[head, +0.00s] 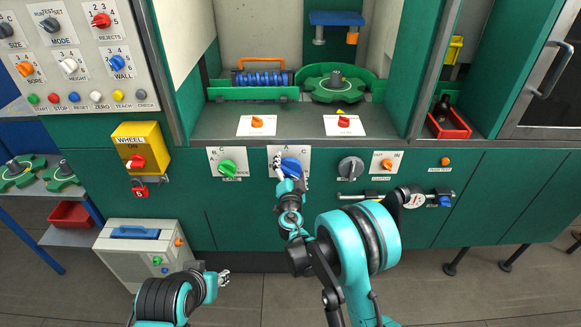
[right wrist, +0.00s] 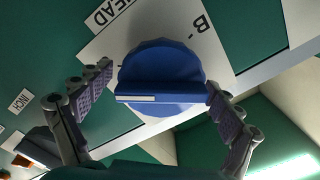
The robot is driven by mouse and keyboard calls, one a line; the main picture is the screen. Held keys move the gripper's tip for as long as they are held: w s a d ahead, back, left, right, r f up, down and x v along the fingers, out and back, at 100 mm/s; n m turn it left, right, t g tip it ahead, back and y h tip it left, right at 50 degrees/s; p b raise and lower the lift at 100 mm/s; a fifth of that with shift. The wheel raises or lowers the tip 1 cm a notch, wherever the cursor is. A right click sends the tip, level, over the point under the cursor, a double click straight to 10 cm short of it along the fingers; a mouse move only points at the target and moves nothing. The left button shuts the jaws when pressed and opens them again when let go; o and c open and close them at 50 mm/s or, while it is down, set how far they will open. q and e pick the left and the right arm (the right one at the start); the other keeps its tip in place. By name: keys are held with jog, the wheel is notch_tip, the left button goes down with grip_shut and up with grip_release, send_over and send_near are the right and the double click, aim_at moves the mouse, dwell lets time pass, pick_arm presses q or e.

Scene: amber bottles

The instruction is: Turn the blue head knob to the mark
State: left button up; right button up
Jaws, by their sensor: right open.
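The blue head knob (head: 291,166) is on a white plate on the green front panel, partly covered by my right gripper (head: 283,168). In the right wrist view the knob (right wrist: 165,65) is round with a raised grip bar; a white line runs along the bar's left part. The plate (right wrist: 105,45) reads HEAD, with a letter B near its upper right there. My right gripper's fingers are spread, one on each side of the knob; the right fingertip is close to its edge, and contact is unclear. My left gripper (head: 223,278) is low, away from the panel, its finger gap too small to read.
A green knob (head: 227,167) is on a plate to the left, and a black-and-silver knob (head: 350,168) is to the right. A yellow wheel switch box (head: 141,148) sticks out farther left. A grey case (head: 140,250) stands below it. A gauge bar (head: 380,199) is at lower right.

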jog(key=s, duration=1.2)
jog(key=s+d+r+n+g+h, duration=0.1)
jog(key=s+d+r+g+h, duration=0.15)
jog(key=s+d, duration=0.45)
jog(key=s+d+r+n+g+h, duration=0.2)
jog(key=s+d+r+g, duration=0.15)
jog(key=d, duration=0.75)
jog(key=s+f+n+g+y, duration=0.2)
jog(key=s+n, duration=0.1)
jog(key=s, duration=0.6)
jog(key=s+f+n+g+y, duration=0.2)
jog(key=s+n+g, duration=0.1)
jog(key=s, duration=0.5)
jog(key=shift+s+a, duration=0.3)
jog(key=shift+s, duration=0.1)
